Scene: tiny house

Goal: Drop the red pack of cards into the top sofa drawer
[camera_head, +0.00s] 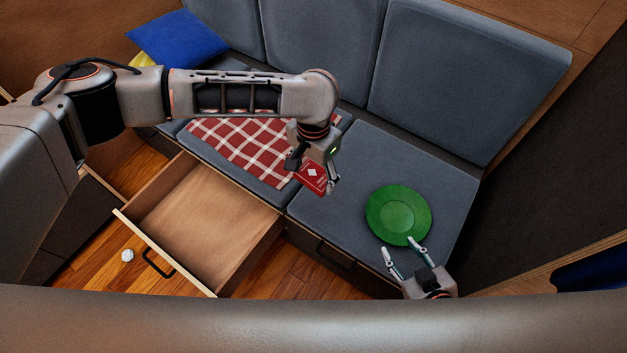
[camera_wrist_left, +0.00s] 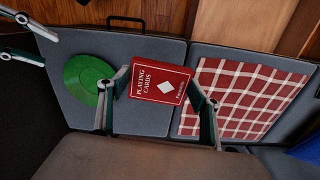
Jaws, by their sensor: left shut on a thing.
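The red pack of cards (camera_head: 313,177) is between the fingers of my left gripper (camera_head: 312,178), which is shut on it. In the left wrist view the red pack (camera_wrist_left: 160,84) shows its "PLAYING CARDS" face, with a finger of my left gripper (camera_wrist_left: 159,100) on each side. It is over the sofa seat, near the edge of the checked cloth. The sofa drawer (camera_head: 200,215) is pulled open and looks empty, to the left of and below the pack in the head view. My right gripper (camera_head: 403,252) is open and empty near the green plate.
A green plate (camera_head: 386,215) lies on the right seat cushion, and it also shows in the left wrist view (camera_wrist_left: 82,80). A red-and-white checked cloth (camera_head: 236,143) lies on the seat behind the drawer. A blue pillow (camera_head: 176,38) is at the far left. A small white object (camera_head: 127,255) is on the floor.

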